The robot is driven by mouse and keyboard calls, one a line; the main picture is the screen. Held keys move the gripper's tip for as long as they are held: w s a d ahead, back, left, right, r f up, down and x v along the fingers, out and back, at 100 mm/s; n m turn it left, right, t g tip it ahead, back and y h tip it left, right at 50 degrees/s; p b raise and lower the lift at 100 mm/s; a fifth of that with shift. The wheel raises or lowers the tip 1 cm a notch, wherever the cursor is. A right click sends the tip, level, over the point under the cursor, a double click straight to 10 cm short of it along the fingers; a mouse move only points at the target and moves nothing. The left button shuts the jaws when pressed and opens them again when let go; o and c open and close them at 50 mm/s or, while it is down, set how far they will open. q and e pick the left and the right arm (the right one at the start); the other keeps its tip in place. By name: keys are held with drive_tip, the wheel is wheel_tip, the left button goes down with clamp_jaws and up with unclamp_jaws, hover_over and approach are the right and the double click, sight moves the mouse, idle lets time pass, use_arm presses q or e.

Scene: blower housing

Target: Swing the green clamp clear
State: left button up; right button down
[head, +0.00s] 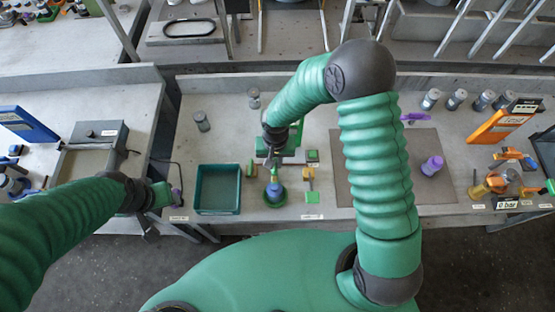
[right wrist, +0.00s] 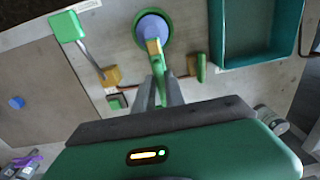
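A blue domed part (head: 274,192) sits in a round green dish (head: 283,202) at the front of the middle bench; the right wrist view also shows the blue part (right wrist: 153,26). A slim green clamp arm (right wrist: 163,66) with a tan tip (right wrist: 153,47) reaches onto the blue part. My right gripper (right wrist: 160,88) is at this green arm, with one grey finger on each side; whether they press on it is unclear. The right gripper (head: 272,160) also shows in the head view. My left gripper (head: 155,212) is at the left bench's edge, its fingers unclear.
Beside the dish stand a green pad on a rod with an orange base (head: 309,175) and a small green-and-tan block (head: 251,170). A teal tray (head: 198,210) lies left. A purple part (head: 432,165) stands on a brown mat (head: 365,185). Several grey cylinders stand farther back.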

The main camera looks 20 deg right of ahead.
drive_tip(key=shift+w+a+h, duration=0.2)
drive_tip(key=shift+a+h, duration=0.1)
drive_tip(key=shift+a, duration=0.15)
drive_tip(key=shift+d, duration=0.6)
drive_tip(key=n, duration=0.1)
drive_tip(key=a+n, duration=0.1)
drive_tip(key=shift+r+n+p, duration=0.15)
drive_tip(key=shift+n+p, duration=0.15)
drive_tip(key=n, duration=0.2)
drive_tip(key=shift+d+n, duration=0.35)
drive_tip(key=shift+n, duration=0.05)
drive_tip(key=shift+n+p, duration=0.35)
drive_tip(key=shift+n, duration=0.15)
drive_tip(key=n, duration=0.2)
drive_tip(key=shift+a+n+p, duration=0.15)
drive_tip(key=shift+n+p, duration=0.15)
drive_tip(key=n+p, duration=0.1)
drive_tip(key=n, duration=0.2)
drive_tip(key=shift+w+n, duration=0.1)
drive_tip(key=shift+n, duration=0.2)
use_arm(q)
drive_tip(key=r, duration=0.2)
drive_tip(key=a+r+p, duration=0.1)
drive_tip(key=shift+a+r, duration=0.1)
drive_tip(key=shift+r, duration=0.3)
use_arm(e)
drive_tip(key=n, duration=0.4)
drive_tip(key=shift+n, duration=0.4)
